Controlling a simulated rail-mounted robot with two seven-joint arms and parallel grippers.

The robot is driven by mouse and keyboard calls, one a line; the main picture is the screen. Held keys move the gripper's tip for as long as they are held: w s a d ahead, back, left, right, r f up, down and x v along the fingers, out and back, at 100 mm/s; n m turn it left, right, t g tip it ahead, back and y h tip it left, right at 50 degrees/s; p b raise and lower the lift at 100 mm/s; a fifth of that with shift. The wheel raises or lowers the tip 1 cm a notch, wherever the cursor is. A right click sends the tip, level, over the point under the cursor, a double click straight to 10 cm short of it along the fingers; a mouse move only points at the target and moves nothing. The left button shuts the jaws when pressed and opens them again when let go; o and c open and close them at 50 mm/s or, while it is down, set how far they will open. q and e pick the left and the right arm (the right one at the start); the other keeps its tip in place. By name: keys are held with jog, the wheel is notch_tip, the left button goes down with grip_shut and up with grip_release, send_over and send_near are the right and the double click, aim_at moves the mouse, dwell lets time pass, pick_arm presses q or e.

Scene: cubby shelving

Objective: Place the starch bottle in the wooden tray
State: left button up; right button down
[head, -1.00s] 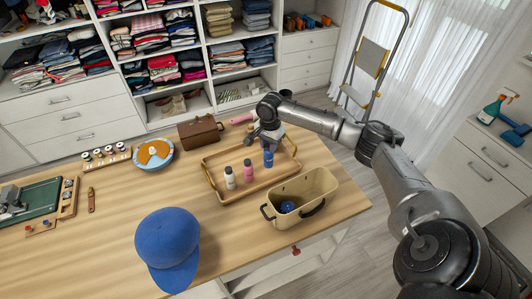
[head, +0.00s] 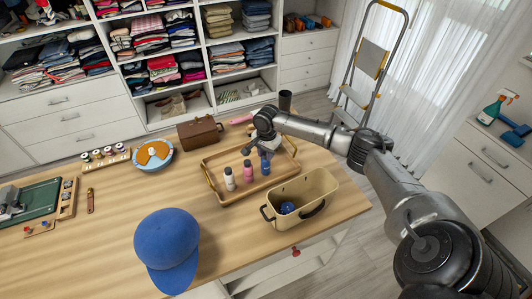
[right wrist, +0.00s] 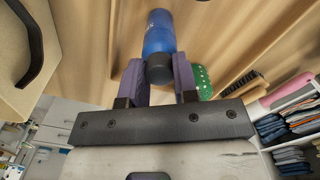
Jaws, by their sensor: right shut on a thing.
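The wooden tray (head: 228,201) lies on the table, with handles at its ends. A white bottle (head: 229,181) and a pink bottle (head: 247,172) with dark caps stand in it. My right gripper (head: 265,148) is over the tray's right part, shut on a blue bottle (head: 265,167), which I take as the starch bottle. In the right wrist view, the blue bottle (right wrist: 160,33) has its dark cap between the gripper's two fingers (right wrist: 158,78). It looks upright. I cannot tell whether its base touches the tray. My left gripper is out of view.
A beige bin (head: 295,205) with a blue ball stands right of the tray. A brown case (head: 200,132) and a dark cup (head: 286,99) are behind. A blue cap (head: 167,245) lies at front left. Bare tabletop (head: 110,235) lies left of the cap.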

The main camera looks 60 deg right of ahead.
jog(key=c, duration=0.9)
grip_release()
notch_tip(320, 180, up, 12)
jog(key=shift+d+r+p, duration=0.1)
jog(key=shift+d+p, duration=0.05)
jog(key=shift+p, duration=0.2)
